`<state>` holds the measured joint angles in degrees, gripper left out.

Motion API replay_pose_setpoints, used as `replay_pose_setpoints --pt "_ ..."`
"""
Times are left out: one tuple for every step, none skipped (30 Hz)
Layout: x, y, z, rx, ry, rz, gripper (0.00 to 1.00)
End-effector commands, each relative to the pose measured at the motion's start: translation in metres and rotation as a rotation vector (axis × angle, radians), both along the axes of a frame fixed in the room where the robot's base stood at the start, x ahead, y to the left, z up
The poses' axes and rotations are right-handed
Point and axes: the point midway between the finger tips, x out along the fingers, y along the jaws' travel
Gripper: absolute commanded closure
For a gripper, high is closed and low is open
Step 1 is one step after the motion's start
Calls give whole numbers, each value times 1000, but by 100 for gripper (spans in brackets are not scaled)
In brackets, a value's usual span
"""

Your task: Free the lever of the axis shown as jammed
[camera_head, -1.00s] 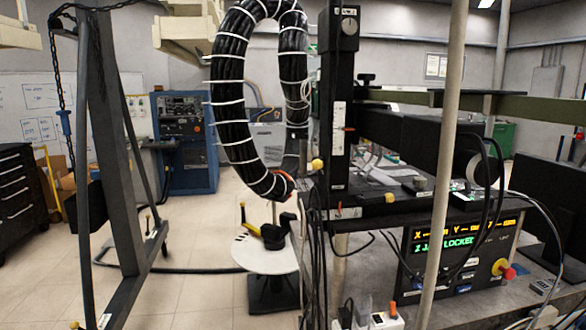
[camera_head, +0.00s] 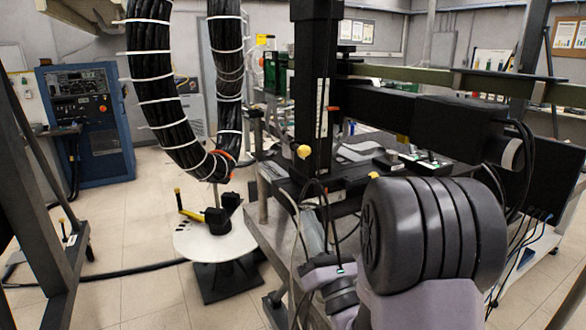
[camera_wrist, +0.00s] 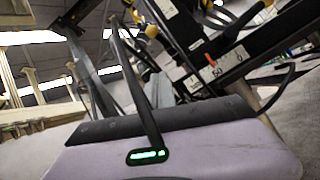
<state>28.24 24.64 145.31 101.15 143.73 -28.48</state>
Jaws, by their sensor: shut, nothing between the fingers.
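The black scanning stage has an upright column (camera_head: 314,90) and a horizontal arm (camera_head: 430,118). A yellow-knobbed lever (camera_head: 304,151) sits at the column; a second yellow knob (camera_head: 373,175) is lower right. The wrist view shows a yellow knob (camera_wrist: 151,31) on the tilted dark stage and an orange pointer (camera_wrist: 210,60) by a white scale. My gripper's lavender body (camera_wrist: 180,155) fills the lower wrist view; it is shut and empty, apart from the levers. Its fingertips are hard to make out. My arm hides the stage's display in the head view.
A thick black cable loop (camera_head: 160,100) hangs left of the column. A round white stand (camera_head: 215,240) with a yellow-handled tool is on the floor. A blue cabinet (camera_head: 88,125) stands at the back left. Loose cables hang at the bench front.

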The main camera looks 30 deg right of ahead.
Motion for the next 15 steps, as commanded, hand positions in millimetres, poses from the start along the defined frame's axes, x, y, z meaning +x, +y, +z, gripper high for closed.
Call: replay_pose_setpoints --pt "0 0 0 0 0 1 100" --pt "0 0 0 -1 -1 2 100" --pt "0 1 0 -1 0 2 100" --pt "1 1 1 -2 0 3 100" --pt "2 1 2 -2 0 3 100" --pt "4 1 4 -2 -1 3 100" --pt "7 1 7 -3 -2 3 100" --pt "11 1 10 -3 -1 4 100" --pt "17 0 14 -4 -1 5 100" --pt "22 0 18 -3 -2 5 100" --pt "28 0 21 -4 -3 5 100" --pt "35 0 26 -5 -2 5 100" --pt "41 -1 29 -4 -3 5 100" --pt "47 -1 32 -3 -3 6 100" --pt "54 -2 36 -5 -2 6 100"
